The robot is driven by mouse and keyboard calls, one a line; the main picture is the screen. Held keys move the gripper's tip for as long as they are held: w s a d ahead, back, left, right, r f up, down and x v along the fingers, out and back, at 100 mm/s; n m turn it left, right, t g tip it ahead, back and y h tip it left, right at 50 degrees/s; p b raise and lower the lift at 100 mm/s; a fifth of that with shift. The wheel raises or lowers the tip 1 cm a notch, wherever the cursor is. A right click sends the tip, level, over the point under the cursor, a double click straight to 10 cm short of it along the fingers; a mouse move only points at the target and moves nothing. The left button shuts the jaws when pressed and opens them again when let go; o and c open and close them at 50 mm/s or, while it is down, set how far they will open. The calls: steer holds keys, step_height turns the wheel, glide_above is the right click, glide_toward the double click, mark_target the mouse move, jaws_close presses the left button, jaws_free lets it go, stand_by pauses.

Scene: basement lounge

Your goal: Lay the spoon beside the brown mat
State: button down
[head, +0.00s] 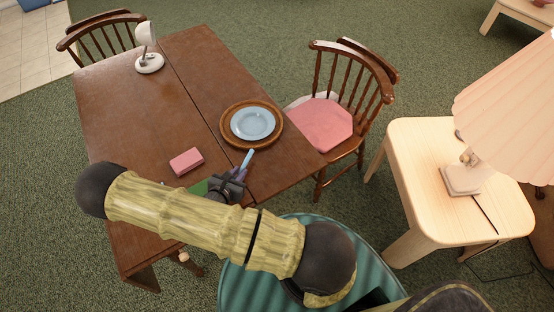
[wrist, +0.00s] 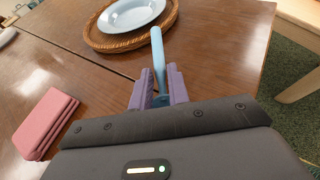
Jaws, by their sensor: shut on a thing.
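The brown mat (head: 224,123) is a round woven mat on the dark wooden table, with a pale blue plate (head: 252,123) on it. Its near rim (wrist: 125,43) shows at the top of the wrist view. My gripper (head: 238,174) is just in front of the mat, low over the table. It is shut on the light blue spoon (wrist: 158,55), whose free end (head: 247,158) points toward the mat's near rim. The spoon's other end is hidden between the purple fingers (wrist: 159,87). I cannot tell whether the spoon touches the table.
A pink folded cloth or block (head: 186,161) lies left of my gripper, also in the wrist view (wrist: 45,122). A white lamp (head: 149,62) stands at the table's far left. A chair (head: 335,115) with a pink cushion is at the right edge. Bare tabletop (head: 270,172) lies right of the gripper.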

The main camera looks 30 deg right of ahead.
steer(key=d+r+m+g+b, duration=0.1)
steer(key=d, duration=0.1)
steer(key=w+d+r+m+g+h+b, duration=0.1)
steer(key=d+b, duration=0.1)
steer(key=w+d+r+m+g+b, duration=0.1)
steer(key=d+b, duration=0.1)
steer(key=shift+w+h, duration=0.2)
steer(key=shift+h, duration=0.2)
steer(key=s+d+r+m+g+h+b, duration=0.1)
steer(key=d+r+m+g+b, duration=0.3)
steer(key=d, duration=0.3)
steer(key=shift+s+d+r+g, duration=0.2)
steer(key=shift+d+g, duration=0.1)
steer(key=shift+g, duration=0.1)
steer(key=shift+f, duration=0.1)
steer(key=shift+f, duration=3.1)
steer(key=shift+f, duration=0.15)
